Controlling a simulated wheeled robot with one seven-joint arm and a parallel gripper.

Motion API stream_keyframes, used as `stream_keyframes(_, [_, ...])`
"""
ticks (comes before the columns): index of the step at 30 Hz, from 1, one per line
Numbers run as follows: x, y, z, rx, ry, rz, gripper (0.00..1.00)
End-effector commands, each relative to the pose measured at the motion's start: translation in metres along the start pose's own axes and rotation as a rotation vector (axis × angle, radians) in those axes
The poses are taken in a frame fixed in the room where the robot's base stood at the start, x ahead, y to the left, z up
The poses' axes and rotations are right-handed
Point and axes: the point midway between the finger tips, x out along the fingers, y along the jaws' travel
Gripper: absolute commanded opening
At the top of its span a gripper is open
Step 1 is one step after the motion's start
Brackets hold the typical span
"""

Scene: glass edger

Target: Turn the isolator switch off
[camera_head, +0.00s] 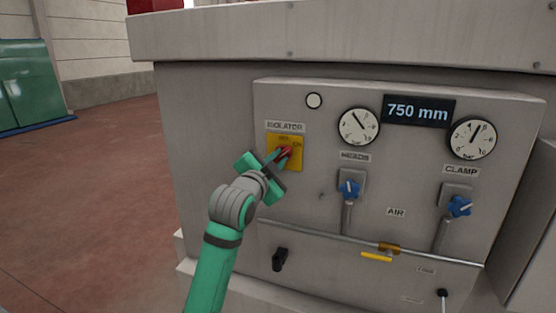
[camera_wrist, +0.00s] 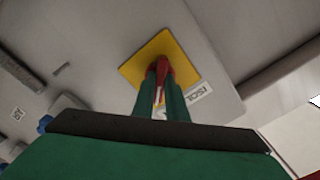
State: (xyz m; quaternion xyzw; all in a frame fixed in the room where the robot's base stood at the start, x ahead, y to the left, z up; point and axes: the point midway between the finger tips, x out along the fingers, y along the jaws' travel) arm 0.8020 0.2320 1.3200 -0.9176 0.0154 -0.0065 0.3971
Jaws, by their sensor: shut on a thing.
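The isolator switch is a red handle (camera_head: 286,152) on a yellow square plate (camera_head: 298,160), below the "ISOLATOR" label (camera_head: 285,127) on the machine's grey panel. My green gripper (camera_head: 279,157) reaches it from the lower left and is shut on the red handle. In the wrist view the red handle (camera_wrist: 163,72) sits between my two green fingers (camera_wrist: 160,88), with the yellow plate (camera_wrist: 182,58) behind. The handle is partly hidden by the fingers, and its exact angle is hard to tell.
Right of the switch are two round gauges (camera_head: 359,126) (camera_head: 472,138), a "750 mm" display (camera_head: 418,110) and two blue knobs (camera_head: 349,189) (camera_head: 459,206). A pipe (camera_head: 330,238) and a black handle (camera_head: 280,259) lie below. Open floor (camera_head: 90,190) is at the left.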

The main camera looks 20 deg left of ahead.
Motion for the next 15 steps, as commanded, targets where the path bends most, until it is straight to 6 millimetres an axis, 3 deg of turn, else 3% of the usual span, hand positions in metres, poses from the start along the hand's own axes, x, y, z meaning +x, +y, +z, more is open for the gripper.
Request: stream_keyframes(15, [0.0005,0.0004,-0.0022,-0.481,0.004,0.002,0.00])
